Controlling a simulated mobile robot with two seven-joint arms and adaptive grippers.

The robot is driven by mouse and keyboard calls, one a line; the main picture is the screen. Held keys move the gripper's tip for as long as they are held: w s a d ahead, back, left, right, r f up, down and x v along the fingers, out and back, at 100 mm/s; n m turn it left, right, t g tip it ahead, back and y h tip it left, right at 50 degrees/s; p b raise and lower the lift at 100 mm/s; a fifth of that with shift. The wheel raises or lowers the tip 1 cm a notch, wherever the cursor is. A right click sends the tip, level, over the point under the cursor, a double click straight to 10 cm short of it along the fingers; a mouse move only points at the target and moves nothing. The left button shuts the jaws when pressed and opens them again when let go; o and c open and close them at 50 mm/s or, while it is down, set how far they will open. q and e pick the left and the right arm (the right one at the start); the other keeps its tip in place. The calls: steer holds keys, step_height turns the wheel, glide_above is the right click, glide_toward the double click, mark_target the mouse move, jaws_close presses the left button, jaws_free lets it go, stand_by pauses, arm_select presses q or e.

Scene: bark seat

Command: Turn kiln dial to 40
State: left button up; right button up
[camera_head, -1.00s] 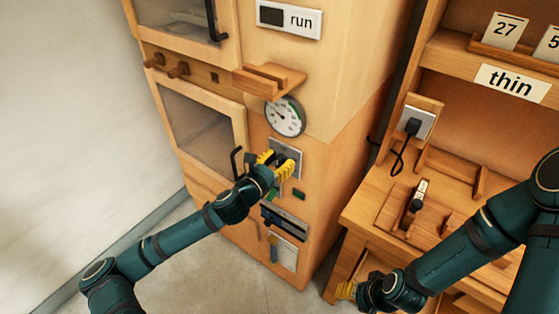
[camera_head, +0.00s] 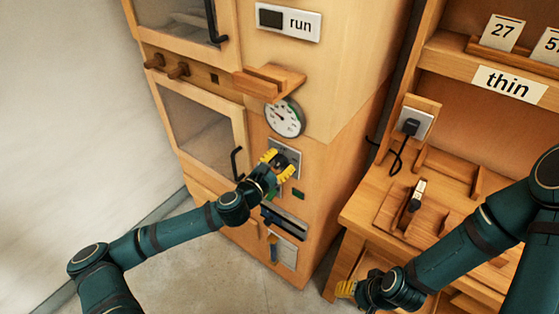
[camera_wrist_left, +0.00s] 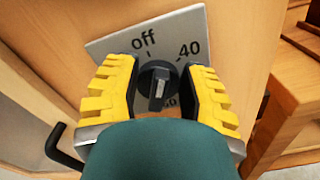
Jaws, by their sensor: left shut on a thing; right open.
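The kiln dial is a dark knob (camera_wrist_left: 158,85) on a grey plate (camera_wrist_left: 110,44) marked "off" at the top and "40" at the upper right. A third mark below the knob is partly hidden. My left gripper (camera_head: 278,163) is shut on the knob, with one yellow finger on each side of it, as the left wrist view (camera_wrist_left: 157,90) also shows. The knob's raised bar stands roughly upright in that view; which mark it points at I cannot tell for sure. My right gripper (camera_head: 346,289) is open, low beside the wooden bench, away from the dial.
A round gauge (camera_head: 285,117) and a wooden ledge (camera_head: 268,82) sit above the dial on the kiln front. A black door handle (camera_head: 236,163) is close left of my left gripper. The wooden bench (camera_head: 368,212) stands to the right.

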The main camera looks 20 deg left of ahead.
arm_select(q)
steer(key=m, duration=0.6)
steer(key=shift+d+f, duration=0.15)
steer(key=shift+d, duration=0.1)
steer(key=shift+m, duration=0.3)
steer(key=o, duration=1.2)
steer(key=shift+s, duration=0.15)
steer(key=v, duration=1.1)
steer(key=shift+s+a, duration=0.15)
steer(key=shift+s, duration=0.25)
